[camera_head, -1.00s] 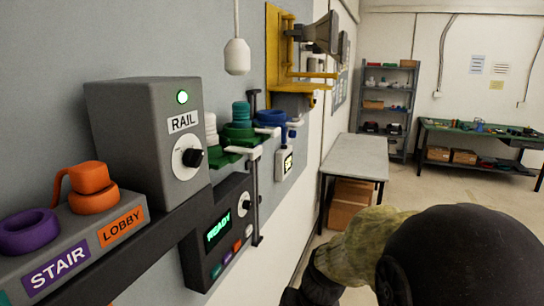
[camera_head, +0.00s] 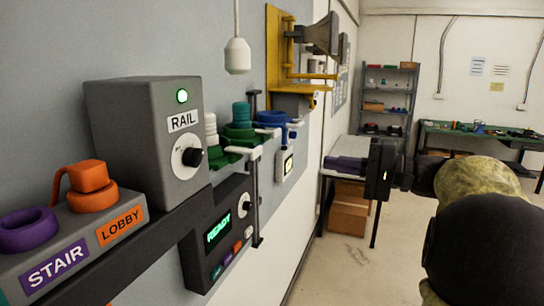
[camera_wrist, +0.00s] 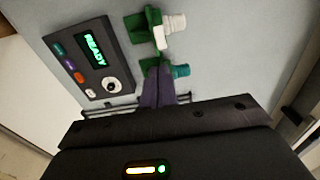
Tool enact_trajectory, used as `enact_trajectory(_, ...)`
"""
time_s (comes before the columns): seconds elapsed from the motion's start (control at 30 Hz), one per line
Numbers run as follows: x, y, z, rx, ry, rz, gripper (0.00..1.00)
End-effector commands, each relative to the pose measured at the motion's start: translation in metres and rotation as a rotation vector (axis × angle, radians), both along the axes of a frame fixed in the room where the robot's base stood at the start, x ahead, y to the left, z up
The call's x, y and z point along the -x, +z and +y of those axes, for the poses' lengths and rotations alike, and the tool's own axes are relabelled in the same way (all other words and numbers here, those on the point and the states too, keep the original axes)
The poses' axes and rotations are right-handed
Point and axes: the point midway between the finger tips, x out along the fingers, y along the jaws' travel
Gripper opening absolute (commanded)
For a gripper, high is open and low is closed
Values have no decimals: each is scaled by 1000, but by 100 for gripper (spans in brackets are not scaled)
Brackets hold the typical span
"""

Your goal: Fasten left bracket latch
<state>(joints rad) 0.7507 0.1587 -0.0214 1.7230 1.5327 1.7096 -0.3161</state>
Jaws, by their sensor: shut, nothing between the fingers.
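A yellow bracket (camera_head: 274,55) is fixed to the wall panel and carries a grey horn speaker (camera_head: 322,35). A yellow bar (camera_head: 312,76) sticks out to the right low on this bracket; I cannot tell whether it is the latch or whether it is fastened. My gripper (camera_head: 328,163) is in the head view, right of and below the bracket and apart from it in the picture. Its purple-grey fingers point left and are shut and empty. In the wrist view the fingers (camera_wrist: 157,72) come together in front of the panel and hide part of a green holder (camera_wrist: 135,24).
A grey box marked RAIL (camera_head: 145,135) and a READY panel (camera_head: 218,232) are on the left. A white pendant (camera_head: 237,56) hangs nearby. A grey table (camera_head: 340,148) stands behind my gripper.

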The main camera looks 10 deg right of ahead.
Motion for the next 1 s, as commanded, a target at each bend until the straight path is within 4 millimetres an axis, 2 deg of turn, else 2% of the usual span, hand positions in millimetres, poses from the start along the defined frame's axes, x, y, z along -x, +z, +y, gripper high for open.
enact_trajectory(0.17,-1,0,3,0,1,1,0)
enact_trajectory(0.37,-13,2,18,-1,3,4,0)
enact_trajectory(0.8,-57,4,81,0,4,6,0)
enact_trajectory(1.0,-74,3,103,-1,2,6,0)
